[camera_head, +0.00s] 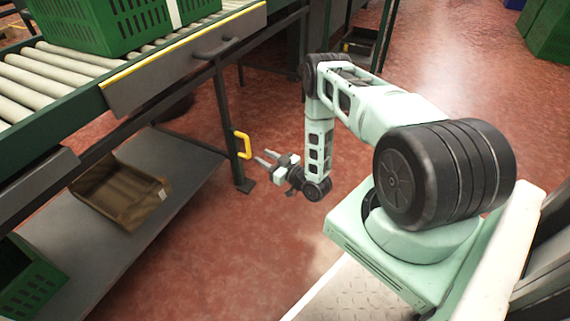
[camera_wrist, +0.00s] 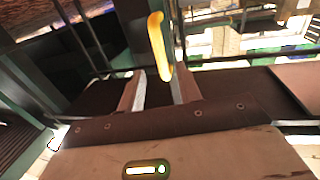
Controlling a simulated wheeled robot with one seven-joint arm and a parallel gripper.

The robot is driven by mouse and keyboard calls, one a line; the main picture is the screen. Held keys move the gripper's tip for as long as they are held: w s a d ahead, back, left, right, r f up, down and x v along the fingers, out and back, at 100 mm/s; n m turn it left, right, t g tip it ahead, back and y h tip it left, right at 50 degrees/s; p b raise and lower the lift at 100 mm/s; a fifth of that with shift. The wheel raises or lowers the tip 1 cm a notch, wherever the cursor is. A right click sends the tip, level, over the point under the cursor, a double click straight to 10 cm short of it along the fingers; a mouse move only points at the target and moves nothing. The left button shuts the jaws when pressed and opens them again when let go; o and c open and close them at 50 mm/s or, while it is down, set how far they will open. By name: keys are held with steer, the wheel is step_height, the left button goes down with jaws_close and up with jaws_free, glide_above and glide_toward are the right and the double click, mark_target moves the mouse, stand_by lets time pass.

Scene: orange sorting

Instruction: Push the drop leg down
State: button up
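The drop leg (camera_head: 228,112) is a dark upright post under the conveyor's near edge, with a flat foot (camera_head: 245,186) at floor level. A yellow D-shaped handle (camera_head: 243,145) sticks out from its lower part. My gripper (camera_head: 264,158) is beside the handle on its right, fingers pointing toward the leg. In the wrist view my gripper (camera_wrist: 157,80) has its two fingers apart, with nothing held. The yellow handle (camera_wrist: 157,45) appears just beyond and above the fingertips there. I cannot tell whether it touches a finger.
The roller conveyor (camera_head: 55,62) carries a green crate (camera_head: 100,28). A grey lower shelf (camera_head: 130,235) holds an open brown box (camera_head: 125,190), with another green crate (camera_head: 30,285) at its near end. Red floor (camera_head: 260,245) is open around my arm.

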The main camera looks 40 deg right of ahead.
steer(key=s+d+p, duration=0.1)
steer(key=s+p, duration=0.1)
steer(key=s, duration=0.6)
steer(key=shift+s+d, duration=0.15)
steer(key=shift+s, duration=0.25)
